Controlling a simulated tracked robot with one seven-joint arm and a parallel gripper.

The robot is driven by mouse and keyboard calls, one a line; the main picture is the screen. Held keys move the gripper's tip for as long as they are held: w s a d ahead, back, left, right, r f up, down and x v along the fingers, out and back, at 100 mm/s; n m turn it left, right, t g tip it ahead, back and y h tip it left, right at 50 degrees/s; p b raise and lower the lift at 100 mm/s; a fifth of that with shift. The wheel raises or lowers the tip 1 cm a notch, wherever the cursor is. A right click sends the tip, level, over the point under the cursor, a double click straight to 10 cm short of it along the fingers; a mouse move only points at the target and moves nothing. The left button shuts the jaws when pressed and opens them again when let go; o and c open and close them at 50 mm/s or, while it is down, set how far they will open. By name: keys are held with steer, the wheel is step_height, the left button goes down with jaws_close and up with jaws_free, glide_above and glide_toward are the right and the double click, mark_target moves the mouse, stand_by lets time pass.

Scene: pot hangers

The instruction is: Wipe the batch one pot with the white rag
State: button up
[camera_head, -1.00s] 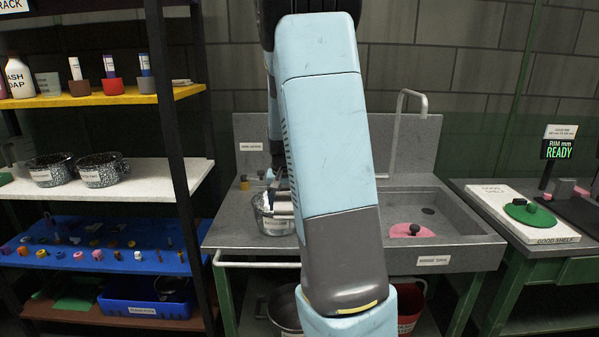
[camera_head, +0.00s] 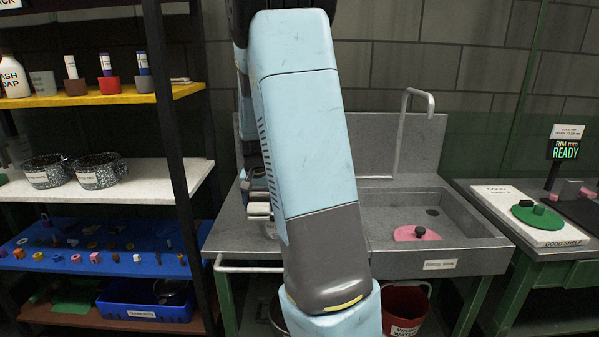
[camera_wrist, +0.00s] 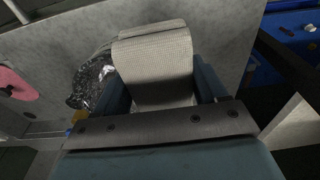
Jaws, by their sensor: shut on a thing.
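My gripper (camera_wrist: 163,92) is shut on a pale, woven cloth that looks like the white rag (camera_wrist: 158,62); it hangs folded between the fingers. In the head view my arm hides nearly all of that pot. Two speckled pots (camera_head: 42,172) (camera_head: 98,172) with labels stand on the white shelf at left. I cannot read which label says batch one.
The grey sink (camera_head: 470,240) holds a pink cloth with a dark knob (camera_head: 417,233), under a tall faucet (camera_head: 430,100). A rack post (camera_head: 170,130) stands left of the counter. A red bucket (camera_head: 405,305) is below. A white board with a green disc (camera_head: 537,217) is at right.

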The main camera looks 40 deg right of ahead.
mark_target(259, 198)
steer(key=shift+w+r, duration=0.1)
steer(key=shift+w, duration=0.25)
step_height(259, 198, up, 3)
steer(key=shift+s+d+f, duration=0.1)
steer(key=shift+r, duration=0.4)
step_height(259, 198, up, 2)
steer(key=shift+r, duration=1.1)
steer(key=shift+r, duration=0.1)
steer(key=shift+r, duration=2.9)
